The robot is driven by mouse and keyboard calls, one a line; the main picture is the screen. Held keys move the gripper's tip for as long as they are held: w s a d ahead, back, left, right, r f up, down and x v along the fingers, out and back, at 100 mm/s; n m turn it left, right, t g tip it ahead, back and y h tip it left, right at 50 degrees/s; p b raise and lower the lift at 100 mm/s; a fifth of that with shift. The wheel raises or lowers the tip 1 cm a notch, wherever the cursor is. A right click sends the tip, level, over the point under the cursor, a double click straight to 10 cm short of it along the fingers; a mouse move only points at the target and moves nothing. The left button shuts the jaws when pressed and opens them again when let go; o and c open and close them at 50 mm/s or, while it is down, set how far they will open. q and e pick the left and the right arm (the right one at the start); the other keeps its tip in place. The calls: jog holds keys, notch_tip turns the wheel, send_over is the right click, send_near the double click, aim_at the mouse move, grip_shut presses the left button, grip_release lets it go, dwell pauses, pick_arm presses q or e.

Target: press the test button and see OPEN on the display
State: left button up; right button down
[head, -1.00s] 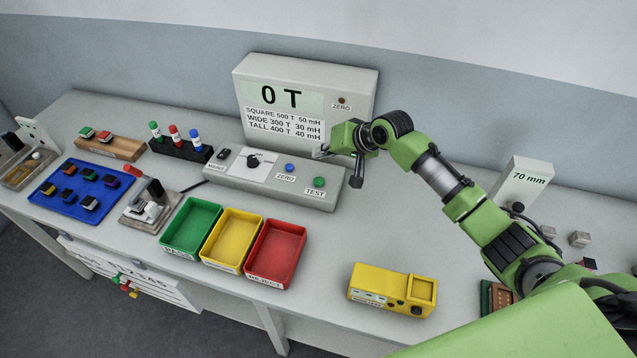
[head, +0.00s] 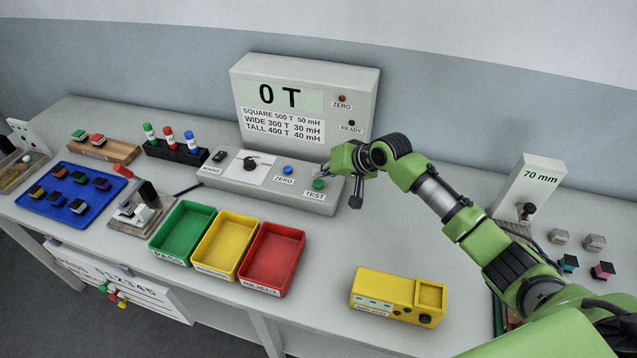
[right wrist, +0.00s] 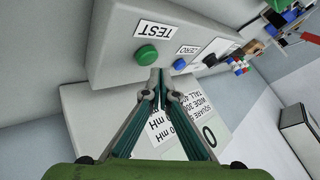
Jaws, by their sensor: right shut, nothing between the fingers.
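The tester's display (head: 280,95) reads 0 T on the upright grey panel. The green TEST button (head: 318,184) is at the right end of the sloped grey console (head: 240,182). A blue ZERO button (head: 288,169) is to its left. My right gripper (head: 324,174) is shut and empty, its fingertips close above the TEST button. In the right wrist view the closed fingertips (right wrist: 160,76) are close to the green TEST button (right wrist: 146,54), which shows uncovered. I cannot tell whether they touch it. My left gripper is not in view.
Green (head: 183,205), yellow (head: 223,216) and red (head: 271,228) trays stand in front of the console. A yellow device (head: 370,288) lies front right. A 70 mm block (head: 530,185) stands at the right. A black knob (head: 251,163) is on the console.

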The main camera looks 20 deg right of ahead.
dwell(1.0)
jog(key=shift+f, duration=0.2)
jog(key=shift+f, duration=0.2)
jog(key=shift+s+f, duration=0.1)
jog(key=shift+f, duration=0.55)
dwell(0.6)
jog(key=shift+r, duration=0.1)
jog(key=shift+r+p, duration=0.95)
jog(key=shift+p, duration=0.05)
